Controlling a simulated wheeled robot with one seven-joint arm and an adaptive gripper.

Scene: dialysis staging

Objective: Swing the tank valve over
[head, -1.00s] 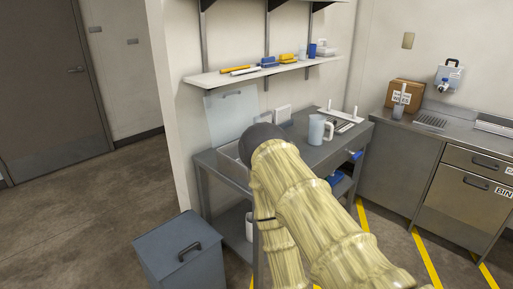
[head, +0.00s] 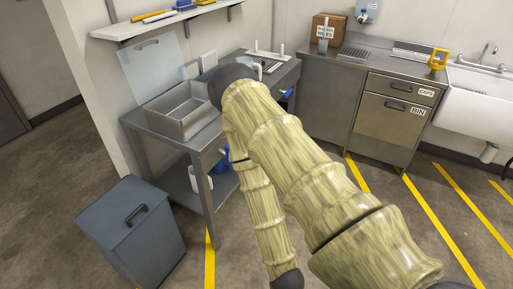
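A small clear tank (head: 369,6) hangs on the back wall above the steel counter. My wood-patterned arm fills the middle of the view, well in front of the tank. My gripper is not in view, so its state and anything in it are hidden.
A steel counter (head: 330,59) stands below the tank, with a cardboard box (head: 332,27) and a yellow object (head: 438,58). A white sink (head: 480,103) is at right. A metal table (head: 200,139) and grey bin (head: 131,232) stand at left. Striped floor at right is open.

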